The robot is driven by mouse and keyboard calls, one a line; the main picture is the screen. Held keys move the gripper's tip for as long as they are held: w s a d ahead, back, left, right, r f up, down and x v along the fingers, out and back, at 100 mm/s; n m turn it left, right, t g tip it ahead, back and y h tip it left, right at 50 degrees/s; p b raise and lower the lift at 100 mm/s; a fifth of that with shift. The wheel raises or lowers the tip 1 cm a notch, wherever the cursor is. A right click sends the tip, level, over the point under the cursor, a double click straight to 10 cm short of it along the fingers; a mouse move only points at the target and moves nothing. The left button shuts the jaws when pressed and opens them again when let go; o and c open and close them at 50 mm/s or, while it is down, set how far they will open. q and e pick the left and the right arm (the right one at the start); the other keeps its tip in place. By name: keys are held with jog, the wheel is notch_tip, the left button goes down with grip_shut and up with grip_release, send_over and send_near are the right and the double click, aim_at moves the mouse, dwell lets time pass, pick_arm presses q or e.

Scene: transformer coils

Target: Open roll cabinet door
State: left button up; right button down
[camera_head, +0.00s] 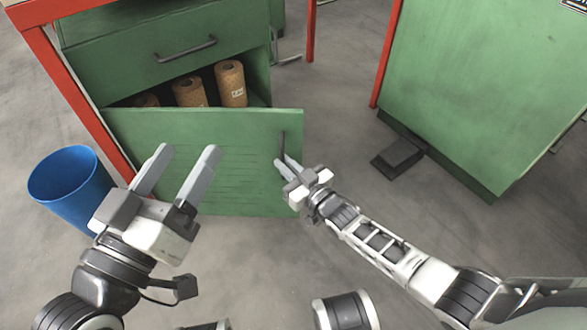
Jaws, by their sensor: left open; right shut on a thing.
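The green roll cabinet door (215,140) stands open, swung out to the front of the green cabinet (110,62). Its dark vertical handle (283,143) is near the door's right edge. My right gripper (285,166) is shut on the door handle; its fingers partly hide the handle's lower end. My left gripper (182,165) is open and empty, in front of the door's left part in the picture. Several brown rolls (230,84) stand inside the cabinet behind the door, partly hidden by it.
A closed drawer with a dark handle (186,49) is above the opening. A blue bin (72,187) stands on the floor at left, beside a red table leg (78,90). A large green cabinet (480,80) and a dark pedal-like block (397,158) are at right. Grey floor between is free.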

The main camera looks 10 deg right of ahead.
jog(key=shift+s+a+r, duration=0.1)
jog(key=shift+s+a, duration=0.1)
jog(key=shift+a, duration=0.55)
jog(key=c, duration=1.5)
grip_release()
pick_arm(q)
jog(key=shift+a, duration=0.15)
pick_arm(e)
jog(key=shift+d, duration=0.15)
jog(key=shift+d, duration=0.15)
